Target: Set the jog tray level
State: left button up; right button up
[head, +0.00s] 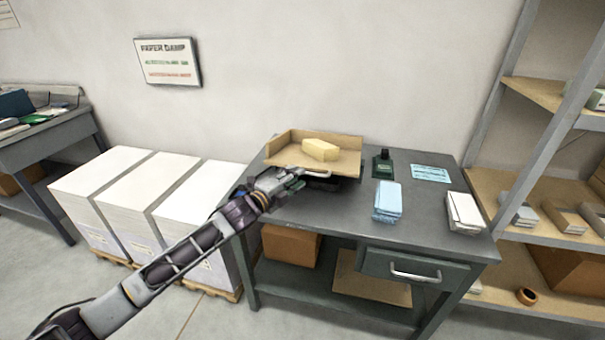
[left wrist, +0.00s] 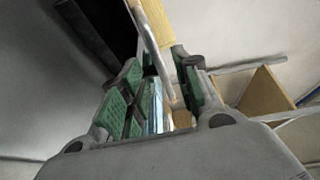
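The jog tray (head: 345,165) is a tan tray with raised walls at its left and back. It sits on a dark base (head: 335,184) at the back left of the grey workbench; its exact slope is hard to tell. A pale yellow block (head: 320,150) lies in it. My left gripper (head: 292,177) is at the tray's front left, by its metal handle (head: 310,172). In the left wrist view, the green-padded fingers (left wrist: 160,95) stand apart with the handle bar (left wrist: 152,42) between them. I cannot see clear contact on both sides. My right gripper is out of view.
White paper stacks (head: 140,195) stand left. Shelves (head: 540,200) are at right.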

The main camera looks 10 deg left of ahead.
pick_arm(q)
jog(key=shift+x, duration=2.1)
grip_shut()
